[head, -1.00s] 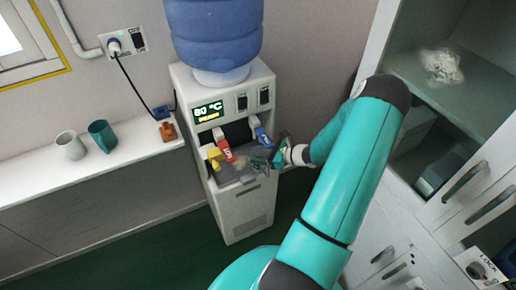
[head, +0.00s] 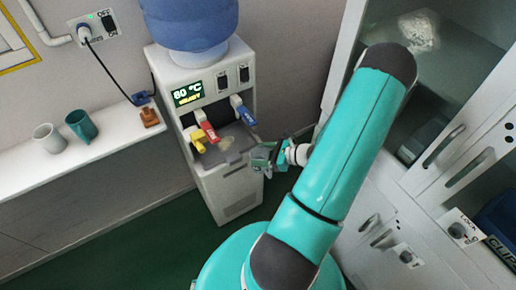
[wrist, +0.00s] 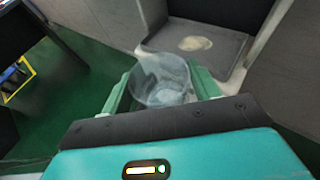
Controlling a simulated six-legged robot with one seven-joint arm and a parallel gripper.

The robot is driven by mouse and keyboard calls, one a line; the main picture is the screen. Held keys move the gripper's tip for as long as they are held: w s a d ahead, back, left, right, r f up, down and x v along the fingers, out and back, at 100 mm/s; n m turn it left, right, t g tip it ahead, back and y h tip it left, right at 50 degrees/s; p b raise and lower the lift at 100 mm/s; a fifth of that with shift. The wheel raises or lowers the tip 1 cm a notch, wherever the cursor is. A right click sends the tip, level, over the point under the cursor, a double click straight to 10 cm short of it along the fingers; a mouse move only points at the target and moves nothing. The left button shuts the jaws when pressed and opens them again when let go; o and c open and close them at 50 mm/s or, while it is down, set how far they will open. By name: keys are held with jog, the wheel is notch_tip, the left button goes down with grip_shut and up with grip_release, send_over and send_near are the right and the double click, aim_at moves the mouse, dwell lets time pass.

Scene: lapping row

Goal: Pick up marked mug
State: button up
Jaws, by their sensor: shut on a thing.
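My gripper (wrist: 163,92) is shut on a clear, see-through cup (wrist: 160,78), which sits upright or slightly tilted between the two green fingers in the wrist view. In the head view my gripper (head: 268,156) is at the right front edge of the water dispenser, and the cup is hard to make out there. A white mug (head: 49,138) and a teal mug (head: 81,126) stand on the shelf at the left. I cannot see a mark on any of them.
The water dispenser (head: 226,190) has yellow, red and blue taps and a display reading 80 °C. A pale wet patch (wrist: 195,43) lies on its drip tray. The white shelf (head: 95,152) also holds an orange-brown object (head: 149,117). Cabinets (head: 385,210) stand at the right.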

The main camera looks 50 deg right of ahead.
jog(key=shift+s+a, duration=0.25)
jog(key=shift+s, duration=0.45)
jog(key=shift+s, duration=0.15)
dwell(1.0)
